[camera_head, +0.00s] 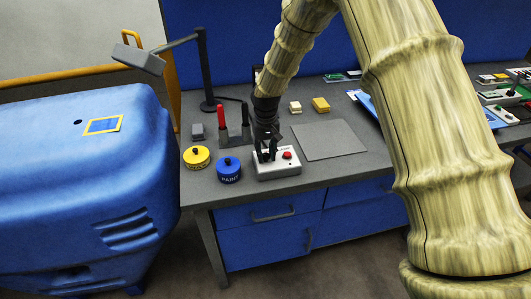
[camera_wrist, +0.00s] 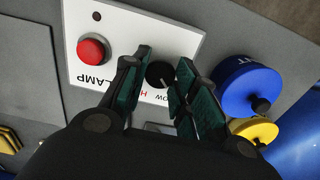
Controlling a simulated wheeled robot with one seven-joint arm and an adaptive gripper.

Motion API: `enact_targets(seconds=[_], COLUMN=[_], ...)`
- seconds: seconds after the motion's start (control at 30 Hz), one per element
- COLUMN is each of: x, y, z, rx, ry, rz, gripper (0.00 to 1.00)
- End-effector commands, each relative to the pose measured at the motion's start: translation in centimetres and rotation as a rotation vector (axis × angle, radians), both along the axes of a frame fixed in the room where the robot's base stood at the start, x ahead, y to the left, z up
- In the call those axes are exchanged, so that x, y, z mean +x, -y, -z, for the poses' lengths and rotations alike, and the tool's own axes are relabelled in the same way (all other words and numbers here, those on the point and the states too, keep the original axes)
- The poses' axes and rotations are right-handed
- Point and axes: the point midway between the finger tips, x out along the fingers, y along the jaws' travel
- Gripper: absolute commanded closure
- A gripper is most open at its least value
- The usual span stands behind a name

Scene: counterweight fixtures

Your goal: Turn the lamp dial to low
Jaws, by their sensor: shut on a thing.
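The lamp control box (camera_head: 280,168) is white and sits near the front edge of the workbench. In the wrist view, the box (camera_wrist: 190,38) shows "LAMP" lettering, a red button (camera_wrist: 91,49) and a round black dial (camera_wrist: 159,75). My gripper (camera_head: 266,156) is over the box's left part, pointing down. In the wrist view my gripper (camera_wrist: 162,62) has its two fingers on either side of the dial, shut on it. Parts of the dial's markings, including "LOW", are hidden by the fingers. The desk lamp (camera_head: 140,58) stands at the back left.

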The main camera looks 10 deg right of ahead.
Motion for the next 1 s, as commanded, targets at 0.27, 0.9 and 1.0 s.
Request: enact_targets(seconds=[0.27, 0.9, 1.0], x=[0.10, 0.04, 0.06], y=[0.05, 0.00, 0.00], z=[-0.11, -0.05, -0.35], rx=[0.000, 0.000, 0.000], ry=[0.002, 0.001, 0.002], rz=[-0.017, -0.016, -0.016], gripper=[0.96, 0.49, 0.49])
